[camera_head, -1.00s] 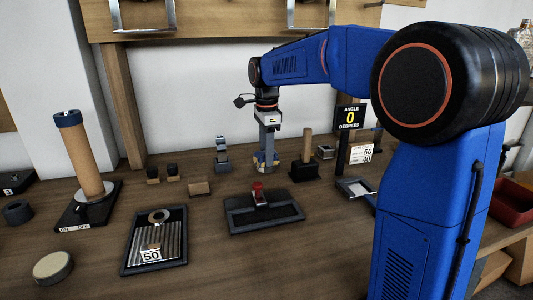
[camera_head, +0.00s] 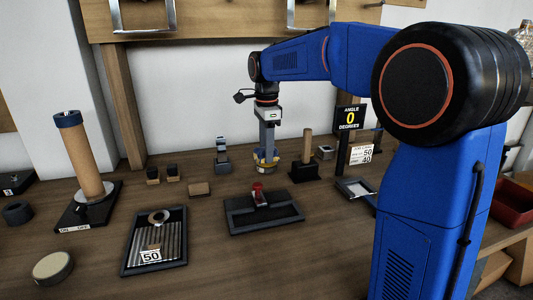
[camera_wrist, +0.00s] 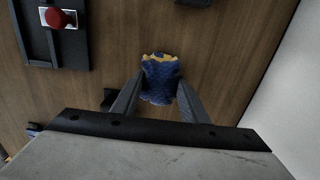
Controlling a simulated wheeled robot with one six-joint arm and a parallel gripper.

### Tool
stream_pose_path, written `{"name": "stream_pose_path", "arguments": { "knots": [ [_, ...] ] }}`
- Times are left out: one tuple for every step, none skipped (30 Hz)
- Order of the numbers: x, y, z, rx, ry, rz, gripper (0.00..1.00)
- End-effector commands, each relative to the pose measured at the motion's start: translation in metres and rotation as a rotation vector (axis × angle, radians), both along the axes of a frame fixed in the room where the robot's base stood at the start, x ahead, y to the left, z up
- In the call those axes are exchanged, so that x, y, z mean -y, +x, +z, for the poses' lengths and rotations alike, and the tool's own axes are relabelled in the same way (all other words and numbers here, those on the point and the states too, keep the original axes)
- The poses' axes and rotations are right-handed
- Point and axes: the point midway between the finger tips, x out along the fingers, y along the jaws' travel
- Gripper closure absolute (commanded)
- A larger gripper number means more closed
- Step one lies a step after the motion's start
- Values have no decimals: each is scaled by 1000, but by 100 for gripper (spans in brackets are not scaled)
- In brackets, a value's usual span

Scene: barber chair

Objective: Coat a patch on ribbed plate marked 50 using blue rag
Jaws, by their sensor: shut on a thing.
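The ribbed plate marked 50 (camera_head: 172,241) lies in a dark frame at the front left of the bench, with a metal ring at its far end. My gripper (camera_head: 266,157) is at the back middle of the bench, right of and behind the plate. It is shut on the blue rag (camera_wrist: 159,80), which sits bunched between the two fingers in the wrist view, with a yellow part at its far end. The rag is small in the head view, and I cannot tell whether it touches the bench.
A dark tray with a red knob (camera_head: 258,190) lies between my gripper and the plate. A tall brown cylinder (camera_head: 83,155) stands left of the plate. A wooden peg on a dark base (camera_head: 307,147) and an angle sign (camera_head: 350,118) stand right of my gripper.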

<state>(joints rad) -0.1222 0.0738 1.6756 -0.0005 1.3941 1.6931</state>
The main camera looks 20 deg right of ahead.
Motion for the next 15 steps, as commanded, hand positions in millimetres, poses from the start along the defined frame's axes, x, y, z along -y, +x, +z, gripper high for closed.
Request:
{"name": "stream_pose_path", "arguments": {
  "knots": [
    [0,0,4,2,0,0,78],
    [0,0,6,2,0,0,78],
    [0,0,8,3,0,0,78],
    [0,0,10,2,0,0,78],
    [0,0,12,2,0,0,78],
    [0,0,15,2,0,0,78],
    [0,0,17,2,0,0,78],
    [0,0,19,2,0,0,78],
    [0,1,22,3,0,0,78],
    [0,1,23,3,0,0,78],
    [0,1,25,3,0,0,78],
    [0,0,28,3,0,0,78],
    [0,0,30,2,0,0,78],
    [0,0,32,2,0,0,78],
    [0,0,34,2,0,0,78]
  ]
}}
